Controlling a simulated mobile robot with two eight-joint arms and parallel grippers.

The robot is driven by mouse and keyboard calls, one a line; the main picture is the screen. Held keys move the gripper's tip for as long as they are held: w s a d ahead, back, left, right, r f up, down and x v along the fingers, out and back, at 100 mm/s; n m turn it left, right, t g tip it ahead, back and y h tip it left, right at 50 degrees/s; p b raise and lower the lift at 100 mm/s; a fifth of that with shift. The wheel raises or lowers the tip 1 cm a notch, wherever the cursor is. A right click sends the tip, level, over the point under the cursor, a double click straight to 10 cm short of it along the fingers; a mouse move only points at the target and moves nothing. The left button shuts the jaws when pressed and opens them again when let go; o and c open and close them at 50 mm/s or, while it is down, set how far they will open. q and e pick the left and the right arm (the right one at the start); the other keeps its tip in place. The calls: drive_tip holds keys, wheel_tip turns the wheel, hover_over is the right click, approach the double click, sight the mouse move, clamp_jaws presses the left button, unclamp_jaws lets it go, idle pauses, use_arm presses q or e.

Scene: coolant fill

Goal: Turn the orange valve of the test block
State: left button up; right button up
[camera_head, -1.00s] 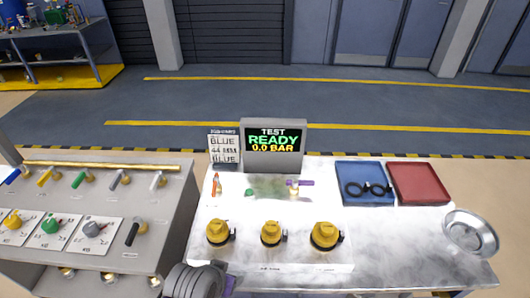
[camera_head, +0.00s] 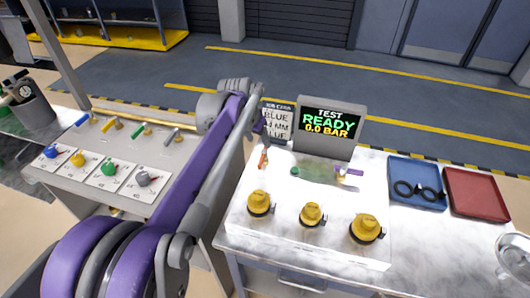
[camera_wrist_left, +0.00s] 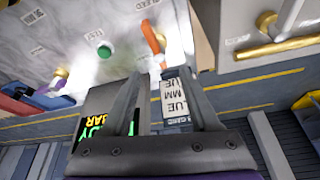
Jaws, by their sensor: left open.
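The orange valve (camera_head: 263,157) sits at the back left of the white test block (camera_head: 290,222). In the left wrist view its orange handle (camera_wrist_left: 152,38) stretches toward the space between my fingertips. My left gripper (camera_head: 262,138) hangs just behind and above the valve, partly hidden by my own arm. In the left wrist view my left gripper (camera_wrist_left: 160,72) is open, its two fingers apart with nothing clamped between them. I cannot tell whether a finger touches the handle. My right gripper is in neither view.
The test display (camera_head: 328,128) reads READY, 0.0 BAR. A printed sign (camera_head: 279,121) stands close to my gripper. The block also has a green button (camera_head: 295,171), a purple-handled valve (camera_head: 350,172) and yellow caps (camera_head: 311,214). Blue (camera_head: 417,170) and red (camera_head: 475,193) trays lie right.

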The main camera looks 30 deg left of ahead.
sight(264, 152)
use_arm(q)
drive_tip(key=x, duration=1)
clamp_jaws()
